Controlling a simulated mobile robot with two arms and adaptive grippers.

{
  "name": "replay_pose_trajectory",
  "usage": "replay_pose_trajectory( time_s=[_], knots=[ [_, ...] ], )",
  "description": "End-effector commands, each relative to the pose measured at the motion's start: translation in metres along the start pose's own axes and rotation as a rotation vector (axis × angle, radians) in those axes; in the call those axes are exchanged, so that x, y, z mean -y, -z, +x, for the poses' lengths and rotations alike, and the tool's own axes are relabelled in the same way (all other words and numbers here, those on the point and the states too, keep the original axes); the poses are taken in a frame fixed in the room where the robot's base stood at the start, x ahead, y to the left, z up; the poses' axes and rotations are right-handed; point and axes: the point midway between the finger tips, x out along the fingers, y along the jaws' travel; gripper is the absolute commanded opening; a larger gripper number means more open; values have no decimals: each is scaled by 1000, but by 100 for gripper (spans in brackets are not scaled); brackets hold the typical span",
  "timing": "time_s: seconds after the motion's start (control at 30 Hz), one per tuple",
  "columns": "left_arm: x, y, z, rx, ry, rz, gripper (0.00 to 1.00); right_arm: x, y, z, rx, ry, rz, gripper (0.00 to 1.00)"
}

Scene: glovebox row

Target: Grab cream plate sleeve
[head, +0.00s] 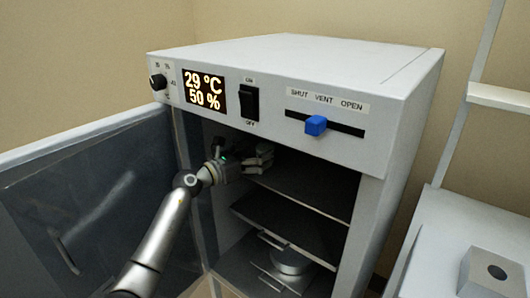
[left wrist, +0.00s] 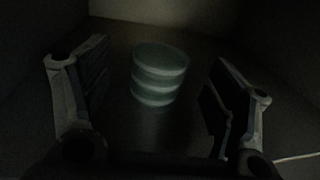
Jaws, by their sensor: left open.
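My left gripper (head: 264,157) is open and empty inside the upper part of the incubator cabinet (head: 405,130). In the left wrist view, a round stack of pale plates (left wrist: 158,75) stands upright between and beyond my two open fingers, apart from both. The light is dim there, so I cannot tell whether the stack is cream or is the plate sleeve. The head view does not clearly show this stack. My right gripper is not in view.
The cabinet door (head: 85,205) stands open at the left. Dark shelves (head: 290,228) lie below my gripper, and a round pale object (head: 289,262) sits on a lower one. A blue slider knob (head: 316,125) is on the front panel. A grey box (head: 495,272) stands at right.

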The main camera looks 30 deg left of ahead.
Motion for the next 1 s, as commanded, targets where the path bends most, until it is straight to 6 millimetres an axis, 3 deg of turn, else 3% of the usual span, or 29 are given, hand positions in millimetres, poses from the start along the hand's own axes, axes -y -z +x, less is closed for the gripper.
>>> replay_pose_trajectory(
  time_s=[0.2, 0.47, 0.87, 1.0],
  knots=[
    [0, -1, 22, 1, 0, -3, 80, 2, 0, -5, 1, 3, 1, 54],
    [0, 0, 23, 0, 1, -1, 80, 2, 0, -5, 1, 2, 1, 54],
    [0, 0, 23, 0, 0, -1, 30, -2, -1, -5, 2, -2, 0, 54],
    [0, -1, 23, 1, 0, -1, 27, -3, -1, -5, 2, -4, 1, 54]
  ],
)
